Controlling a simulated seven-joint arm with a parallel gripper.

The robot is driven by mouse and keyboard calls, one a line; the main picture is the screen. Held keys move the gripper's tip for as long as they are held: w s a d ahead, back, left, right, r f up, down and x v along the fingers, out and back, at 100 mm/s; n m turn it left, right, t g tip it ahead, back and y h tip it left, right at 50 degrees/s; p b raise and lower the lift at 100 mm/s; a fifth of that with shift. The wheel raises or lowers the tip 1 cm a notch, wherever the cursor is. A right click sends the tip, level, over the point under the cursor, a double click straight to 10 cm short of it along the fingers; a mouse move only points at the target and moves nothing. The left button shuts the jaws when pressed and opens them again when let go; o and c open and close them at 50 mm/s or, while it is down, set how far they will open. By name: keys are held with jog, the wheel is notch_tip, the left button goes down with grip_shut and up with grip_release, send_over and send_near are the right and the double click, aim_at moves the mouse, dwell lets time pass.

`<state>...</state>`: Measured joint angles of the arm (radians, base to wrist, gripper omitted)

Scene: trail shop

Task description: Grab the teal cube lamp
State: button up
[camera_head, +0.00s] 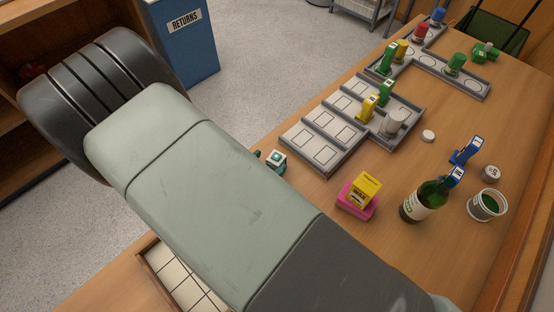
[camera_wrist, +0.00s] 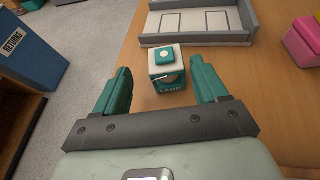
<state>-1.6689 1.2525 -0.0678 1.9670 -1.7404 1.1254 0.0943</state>
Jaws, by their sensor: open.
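The teal cube lamp (camera_wrist: 167,70) is a small white and teal cube with a teal button on top and a thin wire handle. It stands upright on the wooden table near its left edge. In the head view the lamp (camera_head: 277,161) shows just past my arm, partly hidden by it. My gripper (camera_wrist: 165,88) is open, with one teal finger on each side of the near part of the lamp in the wrist view. The fingers look apart from the lamp. In the head view my arm hides most of the gripper.
A grey compartment tray (camera_head: 330,150) lies just beyond the lamp. A yellow box (camera_head: 365,191) sits on a pink block (camera_head: 353,207) to the right, with a green bottle (camera_head: 424,200) farther right. A blue returns bin (camera_head: 186,50) stands on the floor beyond the table.

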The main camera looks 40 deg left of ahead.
aim_at(275, 160)
jog(key=x, duration=0.5)
jog(key=shift+w+d+f, duration=0.1)
jog(key=shift+w+d, duration=0.25)
jog(key=shift+w, duration=0.05)
jog(key=c, duration=1.1)
jog(key=shift+o, duration=0.2)
